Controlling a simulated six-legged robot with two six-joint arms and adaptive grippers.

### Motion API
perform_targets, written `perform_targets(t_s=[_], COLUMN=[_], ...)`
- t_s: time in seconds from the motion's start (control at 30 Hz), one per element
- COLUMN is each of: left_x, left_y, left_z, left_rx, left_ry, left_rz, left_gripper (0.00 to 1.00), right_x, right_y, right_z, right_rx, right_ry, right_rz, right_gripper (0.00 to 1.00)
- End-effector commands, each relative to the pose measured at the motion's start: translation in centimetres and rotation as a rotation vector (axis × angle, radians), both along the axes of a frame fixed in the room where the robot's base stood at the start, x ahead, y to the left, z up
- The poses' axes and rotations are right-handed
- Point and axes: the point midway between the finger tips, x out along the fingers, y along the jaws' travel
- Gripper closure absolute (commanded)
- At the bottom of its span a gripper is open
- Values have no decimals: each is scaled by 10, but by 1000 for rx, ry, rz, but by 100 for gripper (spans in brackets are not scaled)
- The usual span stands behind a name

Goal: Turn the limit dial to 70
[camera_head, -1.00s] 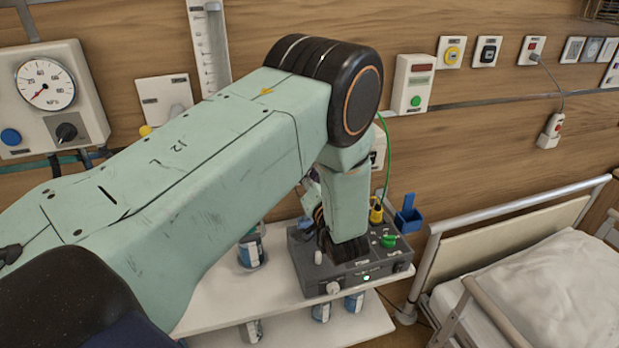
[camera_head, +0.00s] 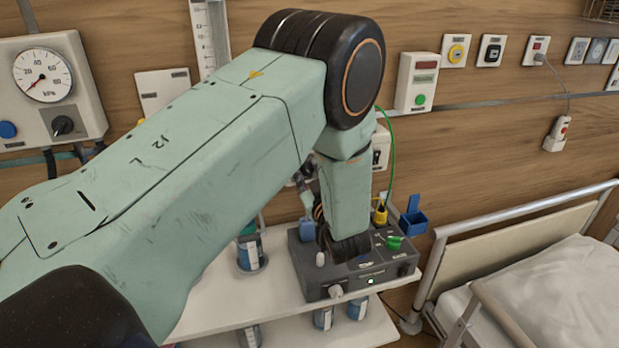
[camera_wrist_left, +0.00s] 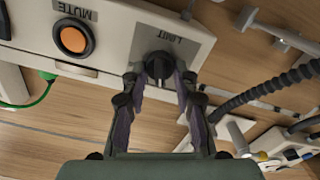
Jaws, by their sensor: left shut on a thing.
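The limit dial is a black round knob (camera_wrist_left: 159,66) on a pale panel (camera_wrist_left: 118,18), under the word LIMIT, which appears upside down in the left wrist view. My left gripper (camera_wrist_left: 159,82) has its two dark fingers on either side of the knob and is shut on it. The dial's scale and setting cannot be read. In the head view my left forearm hides the dial and most of the gripper; part of a white wall box (camera_head: 381,141) shows behind it. My right gripper is not in view.
An orange MUTE button (camera_wrist_left: 73,39) sits beside the dial. A dark corrugated hose (camera_wrist_left: 268,88) runs close on the right in the wrist view. Below my forearm, a grey device (camera_head: 385,277) stands on a white shelf (camera_head: 235,297). A bed (camera_head: 560,285) is at the right.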

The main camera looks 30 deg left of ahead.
Motion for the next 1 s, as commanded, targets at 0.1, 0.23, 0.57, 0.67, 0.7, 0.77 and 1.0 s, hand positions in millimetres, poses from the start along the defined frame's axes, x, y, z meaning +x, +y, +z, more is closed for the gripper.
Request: perform_targets(t_s=[0.1,0.23,0.57,0.67,0.7,0.77,1.0], left_x=[-1,-2,-3,-3,-4,-4,-4], left_y=[0,1,2,2,2,2,2], left_z=[-4,-5,-7,-7,-7,-7,-7], left_rx=[-73,-153,-348,-399,-417,-443,-517], left_ry=[-80,-174,-401,-460,-481,-511,-598], left_rz=[0,0,1,2,2,2,2], left_gripper=[100,100,100,100,100,100,100], right_x=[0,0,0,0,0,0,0], right_y=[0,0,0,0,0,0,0], right_z=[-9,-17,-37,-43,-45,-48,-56], right_rx=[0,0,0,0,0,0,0], right_ry=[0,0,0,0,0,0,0], right_rz=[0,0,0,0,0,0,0], right_gripper=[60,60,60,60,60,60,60])
